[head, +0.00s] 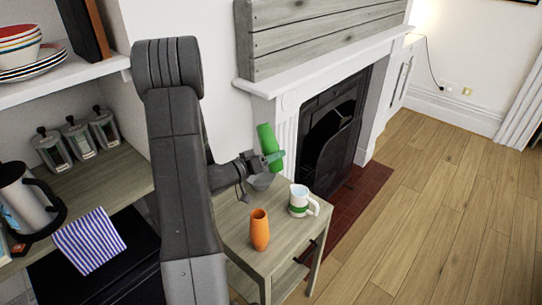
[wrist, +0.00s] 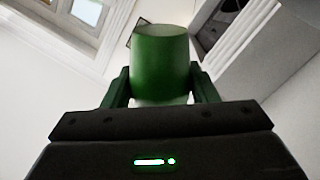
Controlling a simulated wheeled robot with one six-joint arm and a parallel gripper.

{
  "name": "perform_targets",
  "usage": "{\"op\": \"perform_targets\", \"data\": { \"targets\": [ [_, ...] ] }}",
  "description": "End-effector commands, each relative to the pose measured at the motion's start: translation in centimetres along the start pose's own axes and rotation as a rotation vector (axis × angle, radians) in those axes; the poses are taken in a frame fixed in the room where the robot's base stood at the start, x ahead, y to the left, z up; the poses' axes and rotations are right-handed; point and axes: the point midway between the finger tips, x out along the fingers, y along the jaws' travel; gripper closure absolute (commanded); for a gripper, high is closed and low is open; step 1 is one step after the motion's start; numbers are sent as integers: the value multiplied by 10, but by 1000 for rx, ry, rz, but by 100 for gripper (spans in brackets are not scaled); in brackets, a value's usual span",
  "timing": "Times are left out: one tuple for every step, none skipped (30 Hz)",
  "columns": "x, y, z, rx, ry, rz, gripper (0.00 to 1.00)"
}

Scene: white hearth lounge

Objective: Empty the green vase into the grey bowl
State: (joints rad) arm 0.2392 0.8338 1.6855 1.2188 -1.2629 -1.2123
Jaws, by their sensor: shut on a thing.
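The green vase (head: 267,140) is held by my gripper (head: 264,161) above the small wooden side table. It is tilted in the head view, its upper end leaning left. In the wrist view the vase (wrist: 161,62) stands between both fingers of my gripper (wrist: 162,88), which touch its sides. The grey bowl (head: 262,181) is on the table, just below the vase and gripper, partly hidden by my arm. The inside of the vase and of the bowl cannot be made out.
On the side table (head: 237,227) stand an orange vase (head: 259,230) and a white jug with a green band (head: 299,201), close to the bowl. The fireplace (head: 328,135) is behind. A counter with jars (head: 78,138) lies left. Wooden floor (head: 440,200) at right is clear.

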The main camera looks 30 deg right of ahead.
Motion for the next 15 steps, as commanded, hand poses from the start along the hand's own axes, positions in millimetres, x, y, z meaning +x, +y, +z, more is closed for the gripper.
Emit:
{"op": "perform_targets", "data": {
  "targets": [
    [0, 3, -3, -4, 0, 1, 78],
    [0, 3, -3, -7, 0, 1, 78],
    [0, 4, -4, -11, -1, 1, 78],
    [0, 5, -5, -14, -1, 0, 78],
    [0, 6, -5, -17, -1, 0, 78],
    [0, 7, -6, -22, -2, 0, 78],
    [-1, 7, -7, -25, -2, 0, 78],
    [-1, 8, -7, -28, -2, 0, 78],
    [-1, 9, -8, -32, -3, 0, 78],
    [-1, 10, -9, -35, -3, 0, 78],
    [-1, 10, -9, -38, -3, 0, 78],
    [-1, 11, -10, -41, -4, 0, 78],
    [-1, 12, -11, -44, -4, 0, 78],
    [-1, 13, -11, -47, -4, 0, 78],
    [-1, 14, -12, -51, -5, 0, 78]
  ]
}}
